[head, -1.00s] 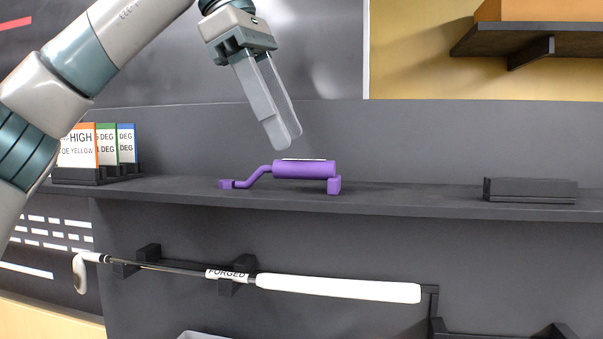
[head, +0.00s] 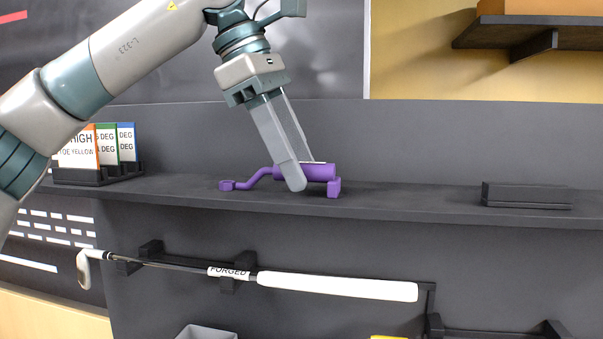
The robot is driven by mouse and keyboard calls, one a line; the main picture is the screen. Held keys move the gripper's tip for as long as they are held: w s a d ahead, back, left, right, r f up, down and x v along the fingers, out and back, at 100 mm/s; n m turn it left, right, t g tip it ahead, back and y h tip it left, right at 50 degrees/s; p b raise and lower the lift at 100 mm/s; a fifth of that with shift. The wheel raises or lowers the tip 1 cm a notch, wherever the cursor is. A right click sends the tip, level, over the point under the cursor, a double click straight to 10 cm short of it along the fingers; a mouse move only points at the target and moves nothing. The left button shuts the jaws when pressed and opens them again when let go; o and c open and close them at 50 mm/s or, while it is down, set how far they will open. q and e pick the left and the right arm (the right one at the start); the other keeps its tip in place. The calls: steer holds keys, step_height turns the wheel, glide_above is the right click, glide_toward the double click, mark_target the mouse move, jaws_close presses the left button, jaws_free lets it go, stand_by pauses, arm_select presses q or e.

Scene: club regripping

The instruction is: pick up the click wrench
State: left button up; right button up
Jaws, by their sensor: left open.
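The purple click wrench (head: 262,174) lies on the dark shelf (head: 420,203), with its bent arm to the left and its thick handle to the right. My left gripper (head: 301,178) points down at the thick handle from above. Its fingers are open; the near finger passes in front of the handle and hides part of it. The far finger is partly hidden, and I cannot tell whether either finger touches the wrench. My right gripper is not in view.
Upright cards (head: 93,147) stand in a dark holder at the shelf's left. A flat black block (head: 527,195) sits at the right. Below the shelf, a golf club with a white grip (head: 335,287) rests on brackets. A grey bin (head: 205,332) shows at the bottom.

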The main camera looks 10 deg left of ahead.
arm_select(q)
steer(key=shift+c, duration=0.4)
jaws_close()
steer(key=shift+r, duration=0.25)
steer(key=shift+r+b, duration=0.5)
steer(key=shift+r, duration=0.05)
steer(key=r, duration=0.1)
steer(key=d+r+b, duration=0.1)
steer(key=shift+s+r, duration=0.1)
steer(key=shift+r, duration=0.3)
steer(key=s+d+r+b, duration=0.1)
steer(key=d+r, duration=0.5)
steer(key=d, duration=0.4)
steer(key=shift+s+d+r+b, duration=0.3)
steer(key=shift+d, duration=0.05)
steer(key=shift+a, duration=0.1)
